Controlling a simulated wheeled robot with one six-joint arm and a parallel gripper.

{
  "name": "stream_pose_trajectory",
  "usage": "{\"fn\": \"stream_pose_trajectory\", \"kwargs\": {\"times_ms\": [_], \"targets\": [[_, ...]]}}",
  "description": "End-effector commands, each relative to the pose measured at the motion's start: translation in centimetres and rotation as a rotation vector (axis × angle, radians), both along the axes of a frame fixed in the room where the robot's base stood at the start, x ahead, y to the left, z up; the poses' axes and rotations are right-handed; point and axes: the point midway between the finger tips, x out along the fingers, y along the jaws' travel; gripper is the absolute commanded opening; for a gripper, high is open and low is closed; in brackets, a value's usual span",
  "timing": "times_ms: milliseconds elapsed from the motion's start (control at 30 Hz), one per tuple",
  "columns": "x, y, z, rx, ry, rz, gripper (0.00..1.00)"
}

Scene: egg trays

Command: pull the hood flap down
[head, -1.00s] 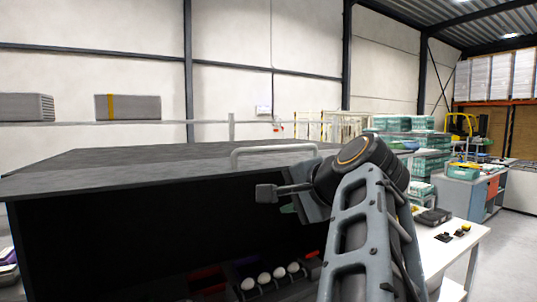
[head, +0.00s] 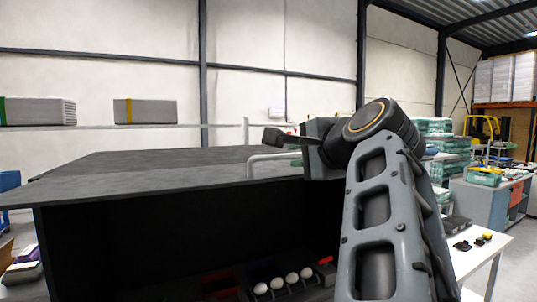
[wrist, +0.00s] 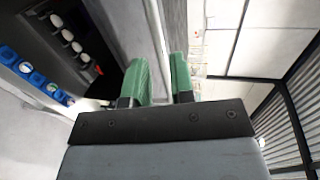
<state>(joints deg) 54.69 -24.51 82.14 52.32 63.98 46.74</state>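The hood flap (head: 170,168) is a dark grey panel raised to near level over a dark, open hood. A pale bar handle (head: 262,158) stands at its front edge. My gripper (head: 297,161) is at the right part of this handle in the head view, its fingers mostly hidden by the wrist. In the wrist view the green fingers of my gripper (wrist: 160,80) are apart, with the handle bar (wrist: 156,30) running between them. A narrow gap seems to show beside the bar, so I see no firm hold.
Inside the hood, below the flap, white eggs (head: 283,282) sit in a dark tray. A white table (head: 480,255) with small dark items stands at the right. Grey boxes (head: 145,111) rest on a rail behind. The space above the flap is clear.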

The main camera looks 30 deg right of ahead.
Motion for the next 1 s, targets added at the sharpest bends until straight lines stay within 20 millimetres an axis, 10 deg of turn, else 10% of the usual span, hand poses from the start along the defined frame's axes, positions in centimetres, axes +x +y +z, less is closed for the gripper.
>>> {"fn": "stream_pose_trajectory", "kwargs": {"times_ms": [400,1000], "targets": [[5.5,-0.7,-1.2,0.0,0.001,0.002,0.23],[6.3,-0.8,-1.5,-0.002,0.0,-0.001,0.13]]}}
